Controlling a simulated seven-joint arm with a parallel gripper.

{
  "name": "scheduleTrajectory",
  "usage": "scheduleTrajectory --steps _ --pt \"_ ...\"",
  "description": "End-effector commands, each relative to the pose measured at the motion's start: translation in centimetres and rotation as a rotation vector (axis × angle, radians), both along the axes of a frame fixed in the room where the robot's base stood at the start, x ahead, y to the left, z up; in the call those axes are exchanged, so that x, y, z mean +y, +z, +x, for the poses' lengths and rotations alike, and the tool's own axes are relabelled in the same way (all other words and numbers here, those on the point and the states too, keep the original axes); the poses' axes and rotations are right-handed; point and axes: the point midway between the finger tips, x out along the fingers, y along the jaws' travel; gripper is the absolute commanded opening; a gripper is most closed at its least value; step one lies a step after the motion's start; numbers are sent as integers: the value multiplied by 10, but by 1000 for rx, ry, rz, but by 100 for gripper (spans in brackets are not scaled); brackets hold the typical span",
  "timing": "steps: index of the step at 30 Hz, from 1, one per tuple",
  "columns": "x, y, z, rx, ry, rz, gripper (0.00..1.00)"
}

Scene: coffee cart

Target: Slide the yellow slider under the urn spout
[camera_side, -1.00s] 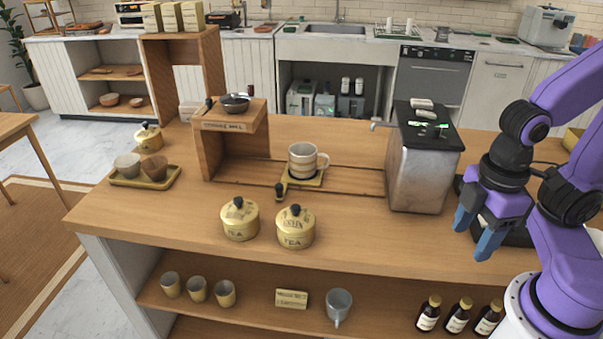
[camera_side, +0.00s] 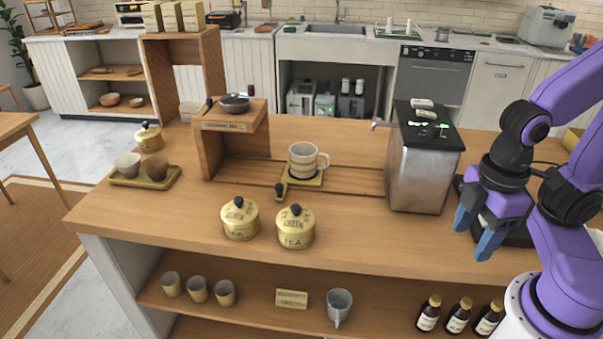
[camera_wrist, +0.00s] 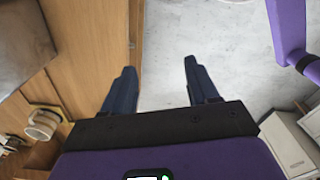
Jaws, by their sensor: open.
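The yellow slider (camera_side: 313,181) sits on a wooden track (camera_side: 345,180) in the middle of the counter, with a dark-knobbed handle (camera_side: 280,189) toward the front left. A cream mug with dark bands (camera_side: 303,160) stands on it. The metal urn (camera_side: 420,170) with a black top stands to the right, at the track's right end. Its spout (camera_side: 379,124) points left, and the mug is left of it. My gripper (camera_side: 472,234) is open and empty, right of the urn near the counter's front edge. In the wrist view the open fingers (camera_wrist: 155,92) hang over counter edge and floor.
Two yellow lidded tea canisters (camera_side: 240,219) (camera_side: 295,227) stand in front of the track. A wooden stand with a bowl (camera_side: 234,103) rises at the track's left end. A tray with cups (camera_side: 170,180) is farther left. Bottles (camera_side: 458,318) and cups fill the lower shelf.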

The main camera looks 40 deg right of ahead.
Motion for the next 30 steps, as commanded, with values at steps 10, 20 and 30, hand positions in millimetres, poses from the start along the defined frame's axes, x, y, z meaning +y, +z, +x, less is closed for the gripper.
scheduleTrajectory --steps 10,20,30 --pt "24 8 30 -12 -60 32 48" --pt "88 28 193 -101 -313 161 48" --pt "72 25 356 -225 -528 251 48"
